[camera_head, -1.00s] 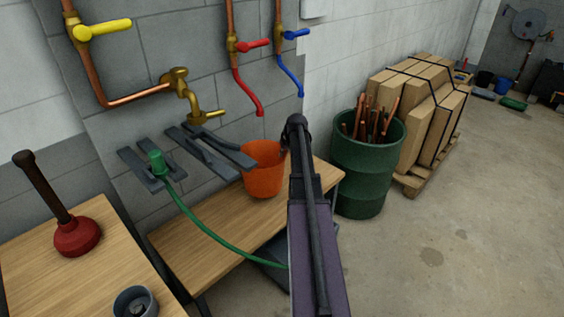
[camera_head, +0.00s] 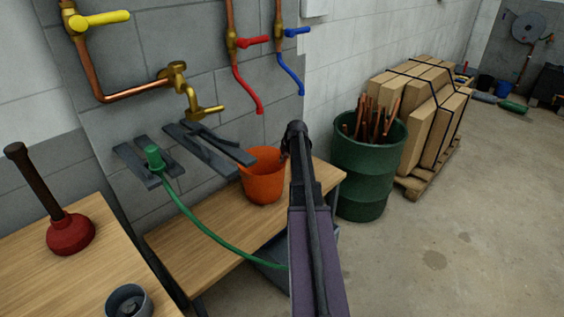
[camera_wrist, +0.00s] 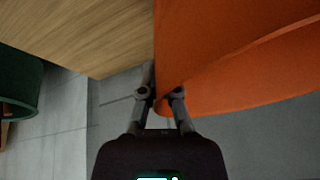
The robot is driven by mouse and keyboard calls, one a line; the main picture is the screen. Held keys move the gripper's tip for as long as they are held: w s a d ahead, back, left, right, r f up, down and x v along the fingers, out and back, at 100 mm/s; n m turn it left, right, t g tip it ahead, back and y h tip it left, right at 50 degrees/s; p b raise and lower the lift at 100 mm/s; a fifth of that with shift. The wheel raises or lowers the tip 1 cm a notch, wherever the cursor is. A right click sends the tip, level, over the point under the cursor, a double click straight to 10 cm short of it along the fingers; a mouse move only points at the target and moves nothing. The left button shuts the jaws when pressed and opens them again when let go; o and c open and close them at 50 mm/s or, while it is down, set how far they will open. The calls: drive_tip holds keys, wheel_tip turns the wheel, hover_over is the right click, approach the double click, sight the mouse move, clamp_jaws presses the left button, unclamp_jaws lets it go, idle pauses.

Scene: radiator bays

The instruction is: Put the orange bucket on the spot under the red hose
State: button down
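The orange bucket (camera_head: 262,186) is upright at the wooden bench (camera_head: 215,240), in the picture below the outlet of the red hose (camera_head: 246,92). I cannot tell whether its base touches the bench. No mark for the spot shows. My gripper is mostly hidden behind my arm in the head view, at the bucket's right rim. In the wrist view my gripper (camera_wrist: 161,94) has one finger on each side of the bucket's wall (camera_wrist: 205,50), close together, shut on the rim.
A brass tap (camera_head: 200,108) is left of the red hose, a blue hose (camera_head: 290,75) right. A green drum (camera_head: 362,180) stands right of the bench. A plunger (camera_head: 70,233) is on the left table.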

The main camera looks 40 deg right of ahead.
drive_tip(key=shift+f, duration=0.2)
drive_tip(key=c, duration=0.8)
unclamp_jaws()
drive_tip(key=shift+r, duration=0.1)
drive_tip(key=shift+r, duration=0.15)
drive_tip(key=p+v, duration=1.1)
drive_tip(key=v, duration=0.1)
